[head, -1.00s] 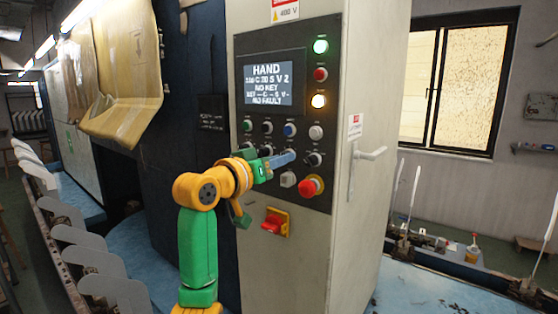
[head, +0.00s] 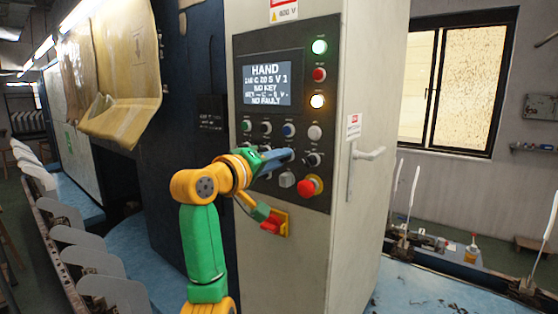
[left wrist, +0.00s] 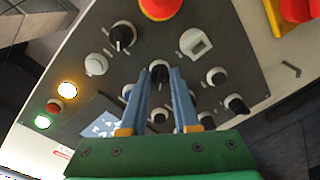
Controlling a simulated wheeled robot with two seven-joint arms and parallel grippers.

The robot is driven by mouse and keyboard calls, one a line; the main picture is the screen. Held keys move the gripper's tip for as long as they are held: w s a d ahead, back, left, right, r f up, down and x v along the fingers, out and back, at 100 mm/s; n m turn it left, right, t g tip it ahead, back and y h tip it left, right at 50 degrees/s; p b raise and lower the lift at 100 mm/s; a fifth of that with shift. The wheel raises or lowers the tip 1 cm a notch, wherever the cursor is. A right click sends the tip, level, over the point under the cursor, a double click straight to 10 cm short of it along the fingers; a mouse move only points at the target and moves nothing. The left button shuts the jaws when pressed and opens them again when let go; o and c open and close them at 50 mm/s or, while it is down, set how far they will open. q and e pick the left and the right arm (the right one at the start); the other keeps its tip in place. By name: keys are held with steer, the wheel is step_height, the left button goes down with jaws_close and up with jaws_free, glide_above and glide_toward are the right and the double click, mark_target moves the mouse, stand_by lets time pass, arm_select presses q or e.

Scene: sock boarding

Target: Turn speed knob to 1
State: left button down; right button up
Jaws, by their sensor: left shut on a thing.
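My left gripper (head: 290,154) is at the lower rows of knobs on the control panel (head: 325,190). In the left wrist view its two blue fingers (left wrist: 160,72) are shut on a black knob (left wrist: 158,70) with a light pointer mark, one finger on each side. That knob is hidden by the gripper in the head view, and I cannot read its label. My right gripper is not in view.
A red emergency button (head: 309,186) and a black knob (head: 313,160) sit close to the fingers. A red and yellow switch (head: 274,223) is below the panel. A door handle (head: 367,153) sticks out at the right. Lit green and amber lamps line the panel's right edge.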

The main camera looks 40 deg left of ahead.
arm_select(q)
steer(key=shift+n, duration=0.6)
steer(key=c, duration=0.7)
jaws_free()
steer(key=shift+s+a, duration=0.1)
steer(key=shift+s, duration=0.05)
steer(key=shift+o, duration=0.2)
steer(key=s+d+b, duration=0.1)
steer(key=s+b, duration=0.2)
steer(key=s, duration=0.4)
steer(key=shift+s+r+b, duration=0.15)
steer(key=shift+r+b, duration=0.05)
steer(key=shift+b, duration=0.2)
